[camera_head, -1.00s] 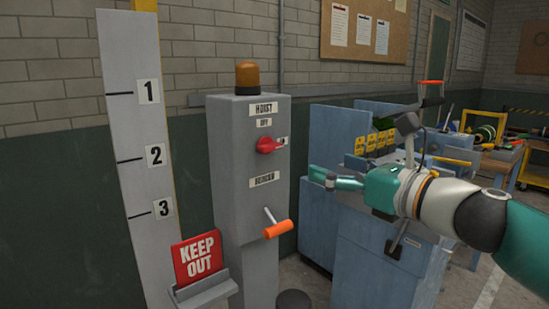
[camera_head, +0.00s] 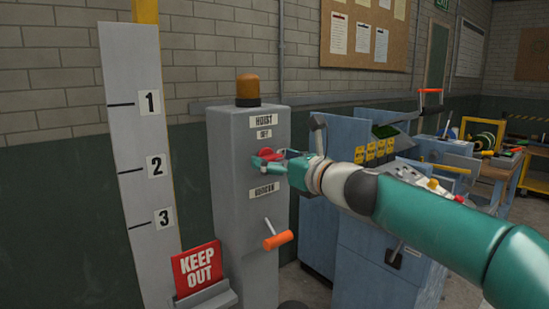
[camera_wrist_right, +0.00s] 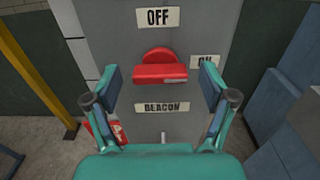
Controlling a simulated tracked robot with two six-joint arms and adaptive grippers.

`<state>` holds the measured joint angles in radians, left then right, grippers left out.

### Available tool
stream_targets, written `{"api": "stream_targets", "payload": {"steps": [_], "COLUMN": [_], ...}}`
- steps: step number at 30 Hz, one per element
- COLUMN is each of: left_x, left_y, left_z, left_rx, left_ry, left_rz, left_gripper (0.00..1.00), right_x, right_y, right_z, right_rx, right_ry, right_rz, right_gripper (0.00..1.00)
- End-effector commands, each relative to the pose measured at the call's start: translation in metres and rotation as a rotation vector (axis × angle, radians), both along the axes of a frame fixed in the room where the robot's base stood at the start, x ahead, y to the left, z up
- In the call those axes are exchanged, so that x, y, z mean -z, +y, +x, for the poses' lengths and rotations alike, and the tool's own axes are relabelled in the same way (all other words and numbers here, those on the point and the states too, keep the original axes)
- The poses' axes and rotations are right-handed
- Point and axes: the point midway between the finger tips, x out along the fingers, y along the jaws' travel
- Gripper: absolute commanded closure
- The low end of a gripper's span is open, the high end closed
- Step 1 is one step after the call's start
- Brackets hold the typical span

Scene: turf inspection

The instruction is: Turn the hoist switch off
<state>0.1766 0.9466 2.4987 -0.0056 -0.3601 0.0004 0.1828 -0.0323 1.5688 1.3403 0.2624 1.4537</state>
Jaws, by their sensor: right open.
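The grey hoist cabinet (camera_head: 232,210) stands left of centre with "HOIST" and "OFF" labels on its face. Its red hoist switch (camera_wrist_right: 160,68) shows in the right wrist view, with the handle lying sideways toward the "ON" label (camera_wrist_right: 205,62); the "OFF" label (camera_wrist_right: 158,17) is above it. My right gripper (camera_head: 262,163) is at the switch in the head view, partly covering it. In the right wrist view its open fingers (camera_wrist_right: 160,92) stand either side of the red handle, apart from it. My left gripper is not in view.
An orange-handled lever (camera_head: 277,240) sticks out below the "BEACON" label (camera_wrist_right: 162,107). An amber beacon (camera_head: 248,88) tops the cabinet. A red "KEEP OUT" sign (camera_head: 197,268) and a numbered board (camera_head: 140,130) are at left. Blue cabinets (camera_head: 345,225) stand at right.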

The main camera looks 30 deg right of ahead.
Motion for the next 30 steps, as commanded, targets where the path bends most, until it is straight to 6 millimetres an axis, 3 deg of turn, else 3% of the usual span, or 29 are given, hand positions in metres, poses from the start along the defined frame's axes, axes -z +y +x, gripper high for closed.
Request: {"api": "stream_targets", "payload": {"steps": [11, 22, 30], "left_x": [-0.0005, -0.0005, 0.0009], "left_y": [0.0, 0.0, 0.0], "left_z": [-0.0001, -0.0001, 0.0], "left_rx": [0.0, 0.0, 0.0], "left_ry": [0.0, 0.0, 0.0], "left_rz": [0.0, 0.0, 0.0], "left_gripper": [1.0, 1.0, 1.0], "right_x": [0.0001, 0.0003, 0.0006], "right_y": [0.0004, 0.0004, 0.0007], "right_z": [0.0051, 0.0049, 0.005], "right_rx": [0.001, 0.0, 0.0], "right_ry": [0.0, 0.0, -0.002], "right_rz": [0.0, 0.0, -0.026], "right_gripper": [0.17, 0.77, 0.77]}}
